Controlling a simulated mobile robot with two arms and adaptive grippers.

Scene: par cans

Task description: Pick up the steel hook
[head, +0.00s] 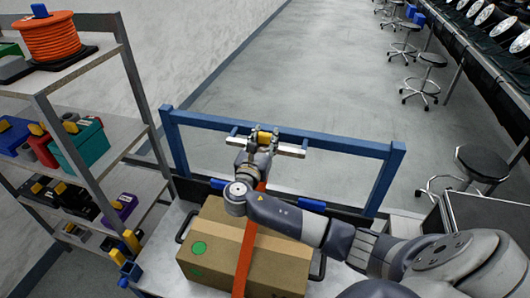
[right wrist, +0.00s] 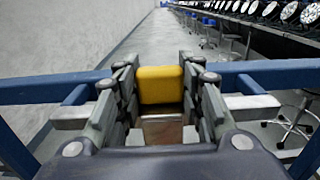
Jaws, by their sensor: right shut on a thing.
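My right gripper (head: 262,140) is at the blue rail behind the carton. In the right wrist view its fingers (right wrist: 160,95) are shut on a yellow block (right wrist: 160,84), with a small brownish metal part (right wrist: 162,130) below it. The yellow block also shows in the head view (head: 264,137). It appears to be the grip of the steel hook; the hook's shape is hidden by the fingers. I cannot tell whether it touches the rail. My left gripper is not in view.
A carton with an orange strap (head: 205,235) lies below my right arm. A loaded shelf (head: 85,70) stands left; stools (head: 480,165) stand right.

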